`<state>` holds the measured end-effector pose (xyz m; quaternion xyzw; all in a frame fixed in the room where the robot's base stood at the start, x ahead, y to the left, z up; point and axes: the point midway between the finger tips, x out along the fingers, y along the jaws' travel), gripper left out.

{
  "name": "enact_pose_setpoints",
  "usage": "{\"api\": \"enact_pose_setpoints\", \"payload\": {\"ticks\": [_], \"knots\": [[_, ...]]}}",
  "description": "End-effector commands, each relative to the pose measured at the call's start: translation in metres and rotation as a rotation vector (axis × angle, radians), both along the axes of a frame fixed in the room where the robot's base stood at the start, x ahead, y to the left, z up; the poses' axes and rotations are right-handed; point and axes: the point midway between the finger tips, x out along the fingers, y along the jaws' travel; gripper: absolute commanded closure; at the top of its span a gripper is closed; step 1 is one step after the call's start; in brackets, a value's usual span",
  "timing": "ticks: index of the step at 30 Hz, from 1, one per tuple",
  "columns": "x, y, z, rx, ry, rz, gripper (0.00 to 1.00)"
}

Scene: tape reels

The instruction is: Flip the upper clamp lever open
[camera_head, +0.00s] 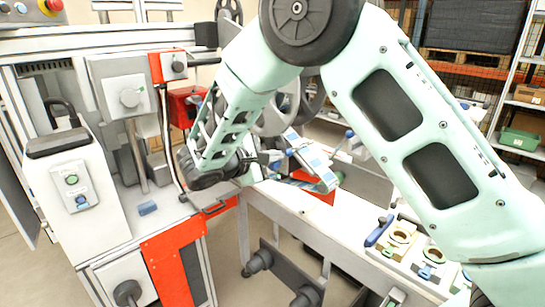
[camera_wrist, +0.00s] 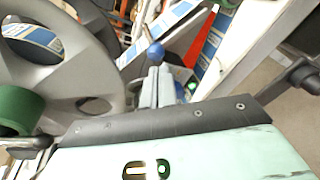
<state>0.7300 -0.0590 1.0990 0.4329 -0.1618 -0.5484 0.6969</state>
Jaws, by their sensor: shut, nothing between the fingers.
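My gripper (camera_head: 266,158) is shut and empty beside the clamp area on the machine, at the middle of the head view. In the wrist view, its grey fingers (camera_wrist: 158,78) are together, close to a blue ball knob (camera_wrist: 155,52) just beyond their tips. I cannot tell whether they touch it. Blue knobs also show in the head view, one by my gripper (camera_head: 290,152) and one farther right (camera_head: 349,133). I cannot tell which knob belongs to the upper clamp lever. The lever's shaft and base are mostly hidden, so its angle is unclear.
A large grey spoked reel (camera_wrist: 75,60) and a green roller (camera_wrist: 20,110) are close on the left in the wrist view. A white workbench (camera_head: 340,232) carries small fixtures (camera_head: 400,240) at right. A white machine housing (camera_head: 75,190) stands at left.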

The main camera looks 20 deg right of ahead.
Motion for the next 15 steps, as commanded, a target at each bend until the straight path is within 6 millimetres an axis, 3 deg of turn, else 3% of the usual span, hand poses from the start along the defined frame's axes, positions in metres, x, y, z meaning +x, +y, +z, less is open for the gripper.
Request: {"api": "enact_pose_setpoints", "payload": {"ticks": [15], "knots": [[-0.007, -0.002, 0.013, 0.080, 0.026, 0.048, 1.00]]}}
